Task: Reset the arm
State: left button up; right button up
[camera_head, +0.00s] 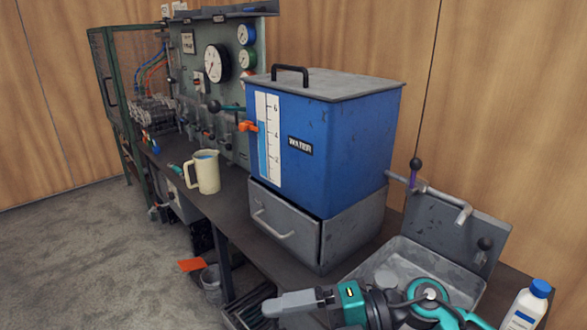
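My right arm (432,296), teal and dark grey, comes in at the bottom right. Its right gripper (280,304) points left, low in front of the grey drawer unit and the sink. The light grey fingers show side-on and look like one piece, so I cannot tell whether they are open or shut. Nothing is visibly held. My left arm and gripper are not in view.
A blue water tank (345,150) stands on a grey drawer (283,218). A cream jug (206,172) stands on the dark bench, left of it. A gauge panel (190,72) is behind. A sink (405,262) and white bottle (526,306) are at right.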

jog(key=w+d+r+m+t+y+p, duration=0.2)
jog(key=w+d+r+m+t, duration=0.15)
jog(key=m+t, duration=1)
jog(key=w+d+f+m+t+h+p, duration=0.1)
jog(key=d+f+m+t+h+p, duration=0.1)
jog(key=d+f+m+t+h, duration=0.55)
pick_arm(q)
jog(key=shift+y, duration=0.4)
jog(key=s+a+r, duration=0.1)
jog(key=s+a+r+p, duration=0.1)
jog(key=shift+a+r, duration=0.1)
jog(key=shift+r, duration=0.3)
pick_arm(e)
jog(key=s+d+f+m+g+h, duration=0.7)
jog(key=s+f+m+g+h, duration=0.1)
jog(key=s+f+m, duration=0.2)
jog(key=shift+s+f+m+g, duration=0.35)
jog(key=shift+f+m+g, duration=0.05)
jog(key=shift+f, duration=0.5)
jog(key=shift+h, duration=0.25)
